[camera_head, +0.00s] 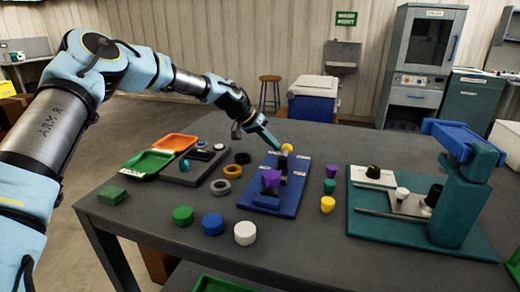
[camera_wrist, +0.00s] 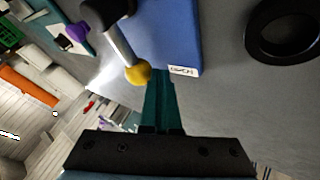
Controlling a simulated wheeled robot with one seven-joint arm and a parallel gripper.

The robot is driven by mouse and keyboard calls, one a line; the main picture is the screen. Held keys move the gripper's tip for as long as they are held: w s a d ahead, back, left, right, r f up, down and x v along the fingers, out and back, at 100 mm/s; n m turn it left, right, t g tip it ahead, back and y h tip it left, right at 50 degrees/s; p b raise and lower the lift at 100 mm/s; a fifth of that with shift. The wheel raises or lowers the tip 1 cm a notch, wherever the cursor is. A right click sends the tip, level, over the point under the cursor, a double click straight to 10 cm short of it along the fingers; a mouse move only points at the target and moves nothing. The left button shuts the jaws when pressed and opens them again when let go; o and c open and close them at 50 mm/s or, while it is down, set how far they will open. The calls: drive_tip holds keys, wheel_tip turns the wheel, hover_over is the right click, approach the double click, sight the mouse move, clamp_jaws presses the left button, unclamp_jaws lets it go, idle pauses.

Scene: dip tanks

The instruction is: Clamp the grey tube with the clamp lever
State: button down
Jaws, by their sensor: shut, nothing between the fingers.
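A blue fixture plate (camera_head: 292,195) stands on the dark table, with dark upright parts on it. A lever with a yellow ball knob (camera_head: 287,148) stands at its far end. In the wrist view the lever shows a metal rod and the yellow knob (camera_wrist: 138,73) beside the blue plate (camera_wrist: 180,35). My gripper (camera_head: 276,145) has slim teal fingers that are shut and empty. In the wrist view the fingertips (camera_wrist: 160,76) are right beside the yellow knob; I cannot tell whether they touch. I cannot make out the grey tube for certain.
A purple knob (camera_head: 271,178) rises from the plate's near part. Green and purple pieces and a yellow one (camera_head: 327,204) stand to its right. Rings, including a grey one (camera_head: 220,187), lie left. Green, blue and white (camera_head: 245,233) cylinders stand in front. A teal press (camera_head: 455,205) stands right.

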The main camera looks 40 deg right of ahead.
drive_tip(key=s+d+m+g+y, duration=0.1)
drive_tip(key=d+m, duration=0.1)
drive_tip(key=m, duration=0.1)
drive_tip(key=shift+s+g, duration=0.2)
drive_tip(key=shift+g, duration=0.1)
drive_tip(key=shift+s+d+f+m+g+y, duration=0.1)
drive_tip(key=shift+s+d+m+g+y, duration=0.45)
drive_tip(key=shift+m, duration=0.45)
drive_tip(key=shift+s+d+b, duration=0.55)
drive_tip(key=shift+s, duration=0.25)
drive_tip(key=shift+s, duration=0.1)
